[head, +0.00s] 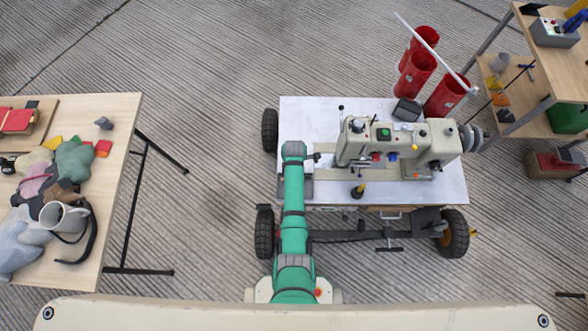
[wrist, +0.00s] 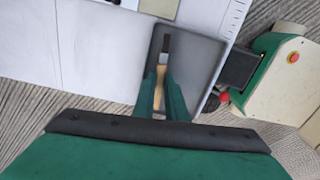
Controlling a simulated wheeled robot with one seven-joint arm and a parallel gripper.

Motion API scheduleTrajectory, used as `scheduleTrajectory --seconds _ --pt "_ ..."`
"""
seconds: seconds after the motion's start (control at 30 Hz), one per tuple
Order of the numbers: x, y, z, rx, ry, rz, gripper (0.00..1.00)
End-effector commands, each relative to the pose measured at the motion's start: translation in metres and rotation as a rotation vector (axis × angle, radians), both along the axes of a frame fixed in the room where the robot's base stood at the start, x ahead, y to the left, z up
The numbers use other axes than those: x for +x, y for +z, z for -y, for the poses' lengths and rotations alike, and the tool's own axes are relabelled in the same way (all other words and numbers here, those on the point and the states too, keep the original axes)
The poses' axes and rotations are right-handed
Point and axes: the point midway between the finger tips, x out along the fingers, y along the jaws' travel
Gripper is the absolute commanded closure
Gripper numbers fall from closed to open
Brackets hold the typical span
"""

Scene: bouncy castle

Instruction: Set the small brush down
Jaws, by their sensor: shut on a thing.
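The small brush (wrist: 161,76) has a pale wooden handle and a dark tip. My gripper (wrist: 161,98) has green fingers and is shut on the brush's handle in the wrist view. A dark grey tray (wrist: 206,62) with a lighter rim lies behind the brush in that view. I cannot tell whether the brush touches the tray. In the head view my green arm reaches over the left end of the white-topped cart and hides the brush and most of the tray.
A cream sewing machine (head: 400,143) stands on the white cart top (head: 459,190). A small dark pot with a yellow top (head: 358,190) stands near its front edge. Red bins (head: 417,73) stand behind. A wooden table (head: 110,150) with cloth items is at left.

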Motion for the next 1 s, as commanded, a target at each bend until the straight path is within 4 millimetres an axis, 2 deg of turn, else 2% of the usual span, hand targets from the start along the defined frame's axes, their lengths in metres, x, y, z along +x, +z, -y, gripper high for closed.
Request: scheduleTrajectory --seconds 0.17,0.2,0.57,0.77,1.0 --pt "0.0 -0.003 0.0 0.0 0.0 0.0 1.0" --pt "0.0 -0.002 0.0 0.0 0.0 0.001 0.81" --pt "0.0 0.0 0.0 0.0 0.0 0.0 0.81" --pt "0.001 0.025 0.001 0.0 -0.001 0.003 0.81" --pt "0.0 0.074 0.0 0.0 -0.001 0.003 0.81"
